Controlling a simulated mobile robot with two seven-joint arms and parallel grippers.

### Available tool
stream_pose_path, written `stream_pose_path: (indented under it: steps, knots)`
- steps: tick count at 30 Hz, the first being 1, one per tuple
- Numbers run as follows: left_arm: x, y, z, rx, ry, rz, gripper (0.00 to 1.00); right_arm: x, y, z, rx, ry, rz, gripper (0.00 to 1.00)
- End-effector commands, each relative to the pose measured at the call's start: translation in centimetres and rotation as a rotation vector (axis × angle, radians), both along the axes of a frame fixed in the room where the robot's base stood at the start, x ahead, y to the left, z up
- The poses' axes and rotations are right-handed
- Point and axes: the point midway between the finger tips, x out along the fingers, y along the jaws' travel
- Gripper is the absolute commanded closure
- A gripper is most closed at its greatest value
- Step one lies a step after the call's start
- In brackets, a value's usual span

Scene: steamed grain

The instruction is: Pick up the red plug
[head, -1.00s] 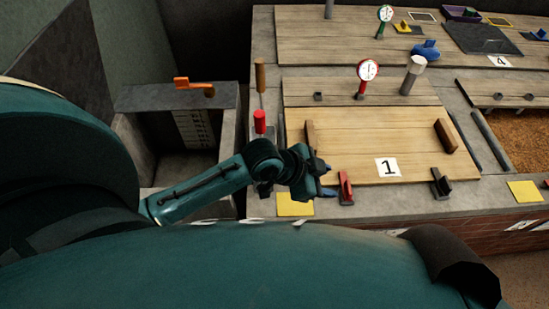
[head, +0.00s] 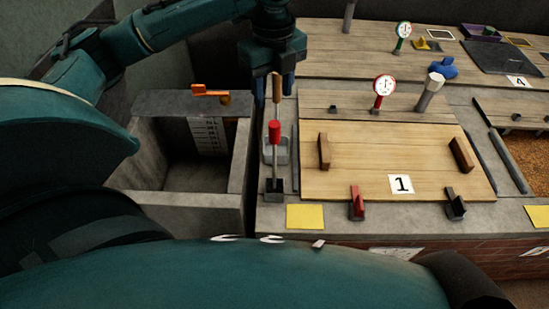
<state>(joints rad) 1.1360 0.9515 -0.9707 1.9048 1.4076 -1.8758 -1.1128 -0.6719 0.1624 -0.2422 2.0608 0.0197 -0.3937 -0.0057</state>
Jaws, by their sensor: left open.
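A red cylinder (head: 275,131) tops a thin upright rod on a dark base, at the left end of the bench. A red wedge-shaped piece (head: 357,204) stands at the front edge of the wooden lid marked 1. I cannot tell for sure which of these is the red plug. My left gripper (head: 274,92) points down behind the red cylinder, open, with its blue fingertips apart. A wooden handle (head: 276,88) shows between the fingers, and I cannot tell if they touch it. My right gripper is out of view.
An open grey basin (head: 150,190) with an orange handle (head: 211,92) lies left of the bench. A red gauge (head: 384,87) and a grey-white post (head: 430,92) stand behind the lid (head: 430,135). A dark wedge (head: 455,205) and yellow squares (head: 305,216) lie in front.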

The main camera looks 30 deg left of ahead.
Motion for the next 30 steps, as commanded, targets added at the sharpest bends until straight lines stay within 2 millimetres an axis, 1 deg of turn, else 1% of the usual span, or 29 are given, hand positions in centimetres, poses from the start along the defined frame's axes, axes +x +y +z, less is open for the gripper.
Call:
stream_pose_path:
  steps: [1,3,6,9,14,17,21,24,27,30]
  knots:
    - [-0.1,0.0,-1.2,0.0,0.005,0.0,0.51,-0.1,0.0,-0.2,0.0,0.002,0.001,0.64]
    - [-0.1,0.0,-2.6,0.001,0.004,0.001,0.51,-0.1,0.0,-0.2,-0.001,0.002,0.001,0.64]
    - [-0.1,-0.1,-4.4,0.0,0.002,0.001,0.51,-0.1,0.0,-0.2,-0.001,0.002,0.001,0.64]
    - [0.0,-0.1,-5.6,-0.002,0.001,0.002,0.51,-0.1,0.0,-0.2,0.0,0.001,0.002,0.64]
    - [0.0,-0.1,-6.5,-0.001,-0.001,0.001,0.51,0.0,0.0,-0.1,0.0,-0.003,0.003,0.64]
    - [-0.1,-0.2,-7.7,-0.001,0.002,0.002,0.51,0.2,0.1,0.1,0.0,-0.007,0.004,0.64]
    - [-0.2,-0.4,-10.0,-0.001,0.0,0.001,0.51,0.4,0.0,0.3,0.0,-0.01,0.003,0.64]
    - [-0.2,-0.4,-11.0,-0.002,-0.001,0.001,0.51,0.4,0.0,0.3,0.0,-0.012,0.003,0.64]
    - [-0.2,-0.4,-11.5,-0.002,-0.002,0.001,0.51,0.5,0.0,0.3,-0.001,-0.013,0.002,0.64]
    - [-0.2,-0.4,-11.5,-0.002,-0.003,0.001,0.51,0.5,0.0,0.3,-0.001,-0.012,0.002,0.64]
